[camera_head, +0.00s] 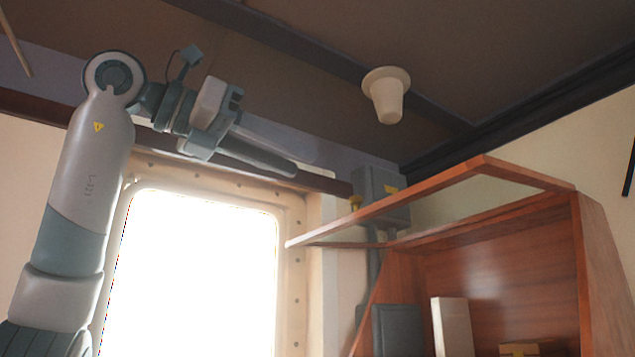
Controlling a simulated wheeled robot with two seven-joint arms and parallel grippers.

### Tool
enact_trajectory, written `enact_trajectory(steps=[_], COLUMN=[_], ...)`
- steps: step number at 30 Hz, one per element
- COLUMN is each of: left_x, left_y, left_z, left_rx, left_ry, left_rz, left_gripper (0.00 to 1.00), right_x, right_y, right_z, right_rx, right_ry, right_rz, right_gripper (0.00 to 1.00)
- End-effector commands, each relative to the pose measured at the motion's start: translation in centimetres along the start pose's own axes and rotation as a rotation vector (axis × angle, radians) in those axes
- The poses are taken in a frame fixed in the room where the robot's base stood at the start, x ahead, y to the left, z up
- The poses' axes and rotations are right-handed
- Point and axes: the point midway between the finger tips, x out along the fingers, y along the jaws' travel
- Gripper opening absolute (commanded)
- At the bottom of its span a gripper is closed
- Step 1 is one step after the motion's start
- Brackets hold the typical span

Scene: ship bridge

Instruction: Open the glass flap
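The glass flap (390,205) is a wooden frame with a see-through pane at the top of a wooden cabinet (592,270) on the right. It stands raised and sticks out from the cabinet's top edge, so the cabinet front is uncovered. My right gripper is out of view.
Inside the cabinet stand a dark binder (398,330), a white binder (452,326) and a yellowish item (525,347). A grey wall box (380,190) is behind the flap. A beige lamp (386,95) hangs from the ceiling. A bright window (195,270) is below my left arm.

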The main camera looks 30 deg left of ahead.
Motion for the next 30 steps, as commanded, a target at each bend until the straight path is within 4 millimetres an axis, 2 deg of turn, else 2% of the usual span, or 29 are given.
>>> enact_trajectory(steps=[3,10,16,30], left_x=[-2.4,-5.2,-5.9,-5.9], left_y=[0.0,0.0,0.0,0.0], left_z=[-0.2,-0.1,0.0,0.0], left_rx=[-0.001,0.0,0.0,0.0], left_ry=[-0.003,-0.001,0.001,0.0], left_rz=[0.0,0.0,-0.001,0.0], left_gripper=[0.34,0.34,0.34,0.34], right_x=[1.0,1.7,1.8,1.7], right_y=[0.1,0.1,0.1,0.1], right_z=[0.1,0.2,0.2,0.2], right_rx=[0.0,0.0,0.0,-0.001], right_ry=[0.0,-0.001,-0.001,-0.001], right_rz=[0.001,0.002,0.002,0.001], right_gripper=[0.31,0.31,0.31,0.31])
